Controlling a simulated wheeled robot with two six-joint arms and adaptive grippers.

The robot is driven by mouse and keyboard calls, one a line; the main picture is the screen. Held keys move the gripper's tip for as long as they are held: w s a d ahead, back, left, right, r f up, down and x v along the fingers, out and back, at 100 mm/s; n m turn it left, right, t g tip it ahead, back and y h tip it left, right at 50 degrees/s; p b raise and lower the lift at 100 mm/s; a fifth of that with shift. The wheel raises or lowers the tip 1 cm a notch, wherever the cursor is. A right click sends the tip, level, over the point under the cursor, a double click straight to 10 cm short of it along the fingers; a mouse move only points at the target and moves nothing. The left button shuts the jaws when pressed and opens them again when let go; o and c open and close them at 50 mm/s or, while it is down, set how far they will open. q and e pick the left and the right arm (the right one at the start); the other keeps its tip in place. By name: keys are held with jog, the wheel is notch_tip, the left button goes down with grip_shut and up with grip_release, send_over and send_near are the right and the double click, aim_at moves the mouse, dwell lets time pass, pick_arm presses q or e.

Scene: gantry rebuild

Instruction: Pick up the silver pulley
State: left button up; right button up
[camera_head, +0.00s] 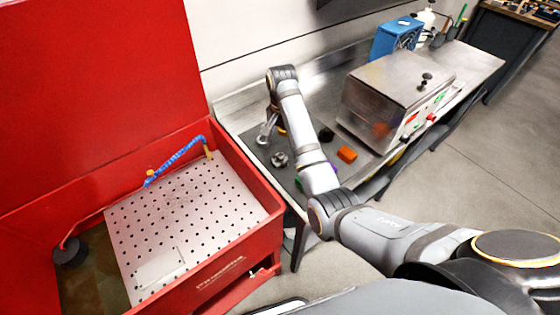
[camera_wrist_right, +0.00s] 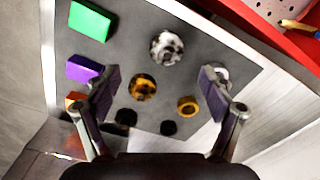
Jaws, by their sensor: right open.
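The silver pulley (camera_wrist_right: 166,48) lies on a dark mat, ahead of my fingertips in the right wrist view. In the head view a silver round part (camera_head: 279,158) that looks like it lies on the mat, close to my right gripper (camera_head: 266,134). In the right wrist view my right gripper (camera_wrist_right: 159,88) is open and holds nothing. Its fingers point down over the mat, with a bronze pulley (camera_wrist_right: 142,86) showing between them. A second silver ring (camera_wrist_right: 221,73) is partly hidden by the right-hand finger. My left gripper is not in view.
Green (camera_wrist_right: 90,20), purple (camera_wrist_right: 83,68) and orange blocks (camera_head: 347,154) lie on the mat. A gold ring (camera_wrist_right: 187,107) and black parts (camera_wrist_right: 168,127) lie close by. A red parts washer (camera_head: 262,226) adjoins the bench; a steel box (camera_head: 388,88) stands to the right.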

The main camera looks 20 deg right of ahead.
aim_at(280, 156)
jog(key=f, duration=0.3)
jog(key=shift+w+f, duration=0.2)
jog(key=shift+f, duration=0.05)
jog(key=shift+w+f, duration=0.3)
jog(key=shift+f, duration=0.6)
jog(key=f, duration=0.2)
jog(key=f+p, duration=0.1)
jog(key=shift+w+f, duration=0.2)
jog(key=shift+f, duration=0.15)
jog(key=shift+w+f, duration=0.15)
jog(key=shift+f, duration=0.2)
jog(key=shift+r, duration=0.1)
jog(key=c, duration=0.5)
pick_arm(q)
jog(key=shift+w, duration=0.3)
pick_arm(e)
jog(key=c, duration=1)
